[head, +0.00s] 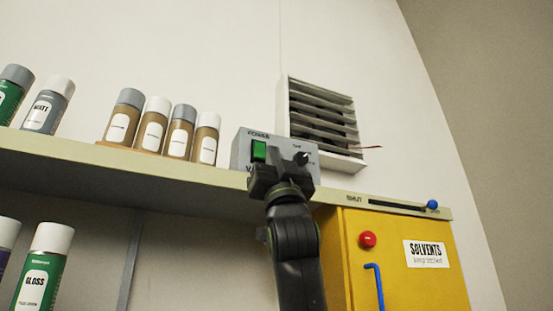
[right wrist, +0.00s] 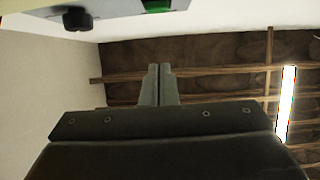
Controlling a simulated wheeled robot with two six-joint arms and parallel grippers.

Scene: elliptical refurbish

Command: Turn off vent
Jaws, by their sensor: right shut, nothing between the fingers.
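The vent (head: 322,118) is a white louvred grille on the wall, with slats that look tilted and dark gaps between them. A thin red strip (head: 370,147) sticks out from its right side. Below it a grey control box (head: 241,150) marked POWER stands on the shelf, with a lit-looking green switch (head: 258,151) and a black knob (head: 301,158). My right gripper (head: 283,172) is in front of the box and hides its lower front. In the right wrist view its fingers (right wrist: 160,70) are shut and empty, below the knob (right wrist: 77,18) and the green switch (right wrist: 158,5). My left gripper is not in view.
Several spray cans (head: 152,128) stand on the shelf (head: 70,160) to the left, more below it. A slot marked SHUT with a blue knob (head: 432,204) runs along the shelf edge at right. A yellow SOLVENTS cabinet (head: 400,280) with a red button (head: 367,240) is underneath.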

